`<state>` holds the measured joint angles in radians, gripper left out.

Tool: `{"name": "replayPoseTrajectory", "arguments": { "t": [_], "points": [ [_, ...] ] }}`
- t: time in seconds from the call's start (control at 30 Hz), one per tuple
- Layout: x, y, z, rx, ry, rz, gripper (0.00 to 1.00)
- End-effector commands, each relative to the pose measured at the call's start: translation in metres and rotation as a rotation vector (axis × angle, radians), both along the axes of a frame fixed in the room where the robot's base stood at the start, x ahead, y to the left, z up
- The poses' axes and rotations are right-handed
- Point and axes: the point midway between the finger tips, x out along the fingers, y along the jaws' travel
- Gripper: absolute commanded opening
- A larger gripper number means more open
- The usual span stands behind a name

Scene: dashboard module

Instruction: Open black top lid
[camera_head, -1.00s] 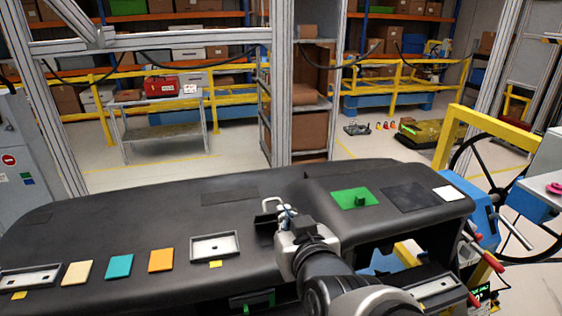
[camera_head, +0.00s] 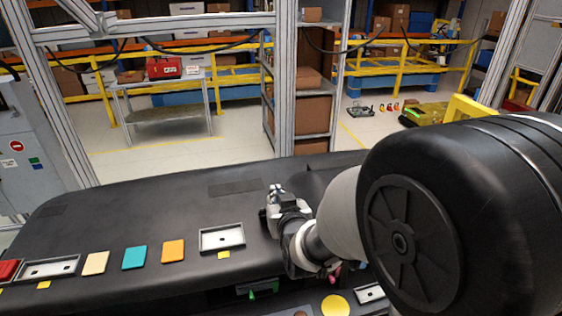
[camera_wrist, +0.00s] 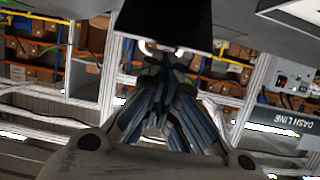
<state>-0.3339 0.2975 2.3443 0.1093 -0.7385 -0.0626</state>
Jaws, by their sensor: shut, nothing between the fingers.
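The black dashboard (camera_head: 120,213) fills the lower part of the head view. A flat dark rectangular panel (camera_head: 235,187) lies flush in its top; I cannot tell whether this is the lid. My gripper (camera_head: 274,189) is above the dashboard, right of that panel, with its fingers shut and empty. In the wrist view the fingers (camera_wrist: 160,75) point away from the camera, and a black block-like shape (camera_wrist: 165,20) sits at the top, just beyond or above the tips. I cannot tell what it is or whether they touch. My arm hides the dashboard's right part.
A grey framed tray (camera_head: 222,238), an orange tile (camera_head: 173,251), a teal tile (camera_head: 135,257), a cream tile (camera_head: 95,262) and another tray (camera_head: 48,269) lie along the dashboard's front. A red item (camera_head: 8,270) is at the left edge. Metal posts (camera_head: 284,80) stand behind.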

Motion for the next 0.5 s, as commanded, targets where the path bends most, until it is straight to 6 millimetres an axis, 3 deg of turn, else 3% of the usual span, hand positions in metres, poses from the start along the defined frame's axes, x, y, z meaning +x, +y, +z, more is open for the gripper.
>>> {"name": "replayPoseTrajectory", "arguments": {
  "t": [0.2, 0.5],
  "points": [
    [0.0123, 0.0032, -0.0039, 0.0, 0.0, 0.0, 0.0],
    [0.0128, 0.0034, -0.0039, 0.0, 0.0, 0.0, 0.0]
  ]
}}
